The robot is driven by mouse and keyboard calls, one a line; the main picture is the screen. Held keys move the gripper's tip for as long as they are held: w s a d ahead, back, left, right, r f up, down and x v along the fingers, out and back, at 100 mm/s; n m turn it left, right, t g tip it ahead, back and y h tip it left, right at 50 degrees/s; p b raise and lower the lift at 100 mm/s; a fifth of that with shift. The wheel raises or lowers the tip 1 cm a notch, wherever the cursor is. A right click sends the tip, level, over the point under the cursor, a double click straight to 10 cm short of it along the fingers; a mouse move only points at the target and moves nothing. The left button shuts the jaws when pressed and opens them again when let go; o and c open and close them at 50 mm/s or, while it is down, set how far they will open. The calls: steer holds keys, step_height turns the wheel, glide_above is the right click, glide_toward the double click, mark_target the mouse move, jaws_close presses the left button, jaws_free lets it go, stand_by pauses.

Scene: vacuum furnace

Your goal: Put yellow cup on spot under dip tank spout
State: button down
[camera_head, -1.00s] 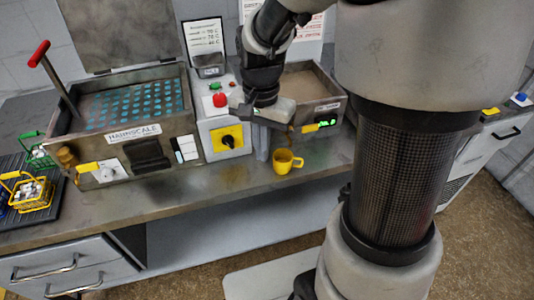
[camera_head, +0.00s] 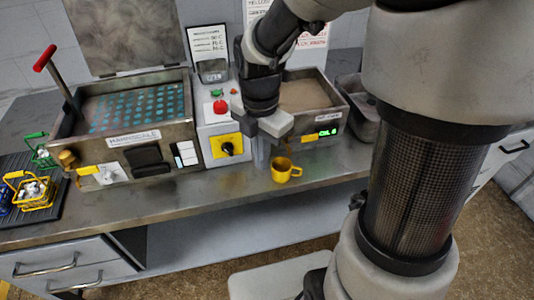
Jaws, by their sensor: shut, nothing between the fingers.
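The yellow cup (camera_head: 281,173) stands upright on the metal bench, in front of the right-hand tank, with its handle towards the right. The right tank (camera_head: 306,96) holds a tan, grainy-looking fill and has a yellow handle (camera_head: 309,139) in front. No spot marking on the bench is distinguishable.
A control box (camera_head: 214,130) with a red button stands between the tanks. Yellow and green wire baskets (camera_head: 36,193) sit on a dark rack at the far left. The bench front (camera_head: 190,188) is clear. A grey bin (camera_head: 357,110) stands right of the right tank.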

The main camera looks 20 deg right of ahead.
mark_target(281, 165)
step_height(281, 165, down, 10)
steer(key=shift+s+a+f+b, duration=0.1)
steer(key=shift+f+b, duration=0.05)
steer(key=shift+b, duration=0.9)
steer(key=shift+w+d, duration=0.85)
steer(key=shift+d, duration=0.25)
steer(key=shift+w+d, duration=0.4)
steer(key=shift+d, duration=0.25)
steer(key=shift+r, duration=0.2)
steer(key=w+d, duration=0.1)
steer(key=w+d+p, duration=0.1)
steer(key=d, duration=0.1)
steer(key=shift+w+d, duration=0.1)
